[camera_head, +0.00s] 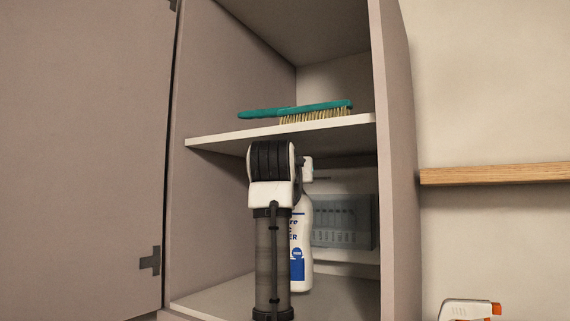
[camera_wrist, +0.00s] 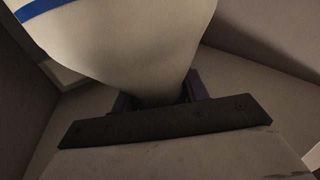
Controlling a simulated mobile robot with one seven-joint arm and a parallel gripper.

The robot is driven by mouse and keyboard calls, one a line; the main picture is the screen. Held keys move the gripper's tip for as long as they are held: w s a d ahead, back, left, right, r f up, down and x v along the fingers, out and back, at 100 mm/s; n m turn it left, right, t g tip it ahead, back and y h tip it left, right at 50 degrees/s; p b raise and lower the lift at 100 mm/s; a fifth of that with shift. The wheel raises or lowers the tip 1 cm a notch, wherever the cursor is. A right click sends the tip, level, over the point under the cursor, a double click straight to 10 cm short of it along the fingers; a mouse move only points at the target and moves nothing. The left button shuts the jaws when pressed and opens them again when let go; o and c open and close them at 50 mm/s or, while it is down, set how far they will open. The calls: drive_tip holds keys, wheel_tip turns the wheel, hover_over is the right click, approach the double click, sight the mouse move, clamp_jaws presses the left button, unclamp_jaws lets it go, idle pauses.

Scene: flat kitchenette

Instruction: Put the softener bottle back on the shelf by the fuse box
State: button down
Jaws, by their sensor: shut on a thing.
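The softener bottle (camera_head: 302,240) is white with blue lettering and a blue label patch. It is upright inside the open cabinet, over the lower shelf (camera_head: 225,298), partly hidden behind my arm. In the wrist view the bottle (camera_wrist: 130,40) fills the top, and my gripper (camera_wrist: 158,98) is shut on its narrow part. The head view hides my fingers behind my arm. The fuse box (camera_head: 343,222) is a grey translucent panel on the cabinet's back wall, just right of the bottle. I cannot tell whether the bottle's base touches the shelf.
A teal brush (camera_head: 295,111) lies on the upper shelf (camera_head: 225,138), close above my arm. The cabinet's right side wall (camera_head: 398,180) and open door (camera_head: 80,160) flank the opening. A wooden wall shelf (camera_head: 495,174) and a white-and-orange spray bottle (camera_head: 468,310) are outside right.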

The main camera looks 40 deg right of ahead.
drive_tip(key=shift+f+p, duration=0.45)
drive_tip(key=shift+f, duration=1.15)
drive_tip(key=shift+f, duration=0.2)
drive_tip(key=c, duration=0.7)
unclamp_jaws()
drive_tip(key=shift+c, duration=0.2)
drive_tip(key=b+v, duration=0.6)
drive_tip(key=v, duration=0.6)
drive_tip(key=shift+r, duration=0.1)
